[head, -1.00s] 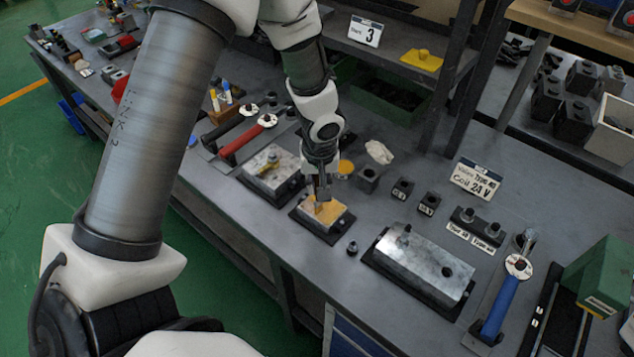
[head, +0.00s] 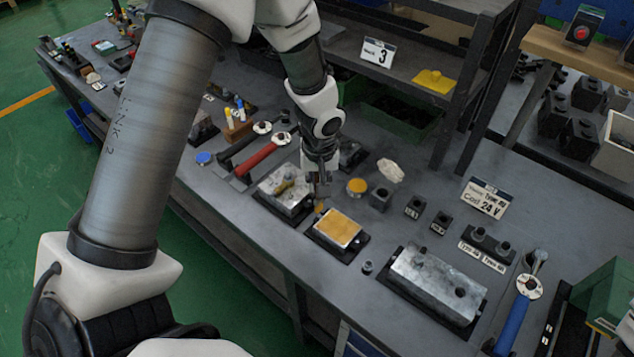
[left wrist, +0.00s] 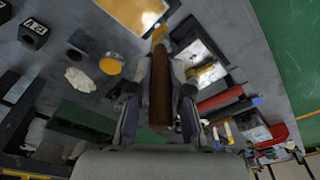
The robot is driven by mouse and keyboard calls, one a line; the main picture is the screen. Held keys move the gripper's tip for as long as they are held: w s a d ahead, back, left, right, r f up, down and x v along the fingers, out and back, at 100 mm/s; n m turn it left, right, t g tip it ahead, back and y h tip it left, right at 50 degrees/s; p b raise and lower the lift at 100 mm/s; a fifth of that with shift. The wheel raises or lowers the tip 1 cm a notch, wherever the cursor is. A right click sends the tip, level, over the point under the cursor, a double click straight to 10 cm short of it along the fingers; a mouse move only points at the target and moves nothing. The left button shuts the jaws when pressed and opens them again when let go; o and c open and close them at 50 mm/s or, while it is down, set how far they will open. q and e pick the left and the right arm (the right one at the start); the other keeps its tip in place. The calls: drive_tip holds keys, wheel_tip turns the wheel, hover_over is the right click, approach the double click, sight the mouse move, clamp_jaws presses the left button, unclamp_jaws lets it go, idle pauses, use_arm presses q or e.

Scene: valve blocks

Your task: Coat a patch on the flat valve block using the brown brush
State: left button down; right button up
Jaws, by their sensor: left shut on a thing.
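The flat valve block (head: 338,228) sits on a dark base near the table's front edge. An orange-yellow coat covers most of its top, with a pale rim around it. It also shows at the top of the left wrist view (left wrist: 135,10). My left gripper (head: 321,187) is shut on the brown brush (left wrist: 160,95), whose brown handle lies between the fingers in the left wrist view. In the head view the brush's yellowish tip (head: 319,207) hangs beside the block's far left corner; whether it touches anything cannot be told. My right gripper is not in view.
A larger silver block (head: 284,186) stands close on the left. A round yellow-orange pot (head: 357,187) and a whitish crumpled cloth (head: 390,171) lie behind. A long grey block (head: 438,284) stands at right. A red-handled tool (head: 257,160) lies farther left.

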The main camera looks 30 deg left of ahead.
use_arm(q)
drive_tip(key=r, duration=0.1)
drive_tip(key=p, duration=0.1)
drive_tip(key=r+p, duration=0.1)
drive_tip(key=shift+w+a+r, duration=0.15)
drive_tip(key=shift+a+r, duration=0.1)
drive_tip(key=shift+r, duration=0.35)
drive_tip(key=shift+d+r+p, duration=0.15)
drive_tip(key=shift+r+p, duration=0.05)
drive_tip(key=shift+p, duration=0.1)
drive_tip(key=shift+f, duration=0.1)
